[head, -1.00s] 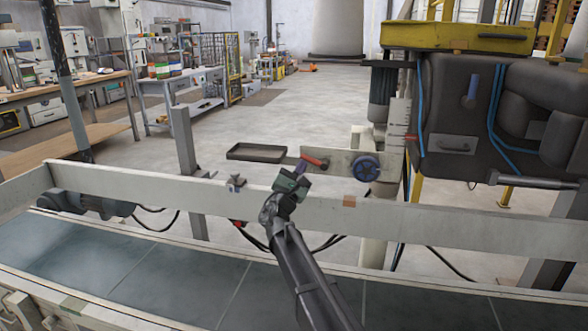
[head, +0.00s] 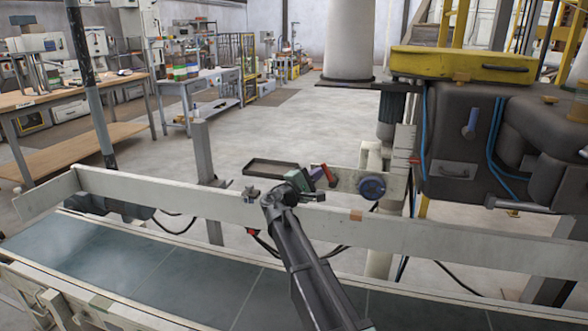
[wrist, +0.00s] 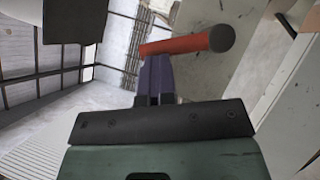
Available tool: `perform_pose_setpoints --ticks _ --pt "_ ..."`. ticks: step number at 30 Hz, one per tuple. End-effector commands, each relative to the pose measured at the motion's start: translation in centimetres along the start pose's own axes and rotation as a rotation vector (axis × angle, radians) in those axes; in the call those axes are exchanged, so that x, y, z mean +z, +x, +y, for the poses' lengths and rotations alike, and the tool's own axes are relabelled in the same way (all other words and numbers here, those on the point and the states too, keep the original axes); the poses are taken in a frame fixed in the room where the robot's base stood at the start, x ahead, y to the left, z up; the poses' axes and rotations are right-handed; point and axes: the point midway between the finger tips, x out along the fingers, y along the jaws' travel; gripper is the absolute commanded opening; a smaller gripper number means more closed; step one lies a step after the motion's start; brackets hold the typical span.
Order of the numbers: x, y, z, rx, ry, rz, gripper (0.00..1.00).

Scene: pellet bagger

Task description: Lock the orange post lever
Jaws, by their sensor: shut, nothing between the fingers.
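The orange post lever (head: 328,175) is a short orange-red handle on the pale plate left of the blue handwheel (head: 372,187). In the wrist view the lever (wrist: 178,45) lies across the top centre, its dark round end to the right. My gripper (head: 317,173) is just left of the lever in the head view, its purple fingers shut and empty. In the wrist view the fingertips (wrist: 155,62) meet the lever's lower edge in the picture; I cannot tell whether they touch. The lever's pivot is not clear.
A long pale rail (head: 450,239) runs in front, above the conveyor belt (head: 120,255). The dark machine body (head: 455,185) stands right of the handwheel. Open floor lies behind.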

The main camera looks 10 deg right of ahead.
Motion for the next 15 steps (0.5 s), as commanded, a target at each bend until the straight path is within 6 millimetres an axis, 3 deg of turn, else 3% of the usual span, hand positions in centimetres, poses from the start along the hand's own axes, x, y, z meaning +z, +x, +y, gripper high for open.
perform_pose_setpoints --ticks 1,15 --pt "0.7 0.8 0.8 -0.03 0.039 -0.006 0.0" --pt "2.4 1.8 0.9 -0.225 0.335 -0.005 0.0"
